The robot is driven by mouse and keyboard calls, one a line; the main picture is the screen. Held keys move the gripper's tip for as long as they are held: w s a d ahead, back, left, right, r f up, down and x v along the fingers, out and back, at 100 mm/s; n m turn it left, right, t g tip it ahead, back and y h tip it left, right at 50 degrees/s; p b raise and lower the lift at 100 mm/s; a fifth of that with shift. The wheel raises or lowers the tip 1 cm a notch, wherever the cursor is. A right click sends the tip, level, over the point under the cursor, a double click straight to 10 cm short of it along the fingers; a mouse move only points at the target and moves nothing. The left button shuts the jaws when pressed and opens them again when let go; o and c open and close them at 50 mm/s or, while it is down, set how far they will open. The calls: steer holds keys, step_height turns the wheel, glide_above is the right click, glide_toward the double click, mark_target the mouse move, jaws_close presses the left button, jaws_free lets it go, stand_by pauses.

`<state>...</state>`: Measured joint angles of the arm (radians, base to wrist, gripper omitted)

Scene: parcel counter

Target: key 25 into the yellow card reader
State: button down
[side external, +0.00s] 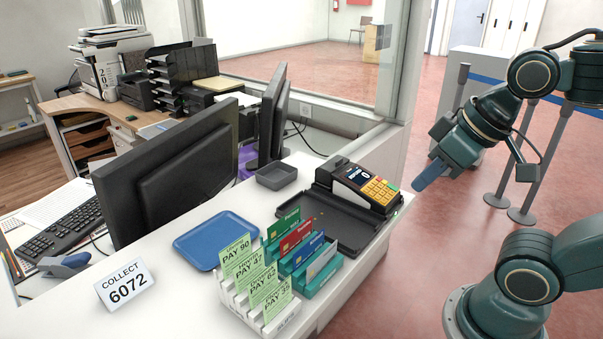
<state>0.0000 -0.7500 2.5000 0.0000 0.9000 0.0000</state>
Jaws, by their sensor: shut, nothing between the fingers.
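The yellow card reader (366,186) stands on a black tray at the right end of the white counter. It has a yellow keypad (378,191) and a small dark screen (355,175) with light characters; I can make out a 0, but the rest is too small to read. The key labels are too small to read. My gripper (431,176) is shut and empty, with blue fingers pointing down and left. It is in the air to the right of the reader, apart from it.
A teal rack (311,269) holds several bank cards. A white rack (270,322) holds green pay slips, including PAY 90 and PAY 35. A blue tray (215,240), a grey dish (277,176) and a COLLECT 6072 sign (125,286) stand on the counter. Monitors stand behind.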

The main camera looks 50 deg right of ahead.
steer(key=shift+w+d, duration=0.1)
stand_by(0.6)
steer(key=m+g+h, duration=0.6)
steer(key=m+h, duration=0.3)
steer(key=m, duration=0.5)
glide_above(371, 191)
steer(key=s, duration=0.2)
steer(key=shift+f, duration=0.35)
steer(key=shift+f, duration=0.15)
steer(key=shift+w+f, duration=0.35)
steer(key=shift+f, duration=1.05)
steer(key=shift+w+f, duration=0.3)
steer(key=shift+f, duration=1.05)
steer(key=shift+w+f, duration=0.35)
steer(key=shift+f, duration=1.05)
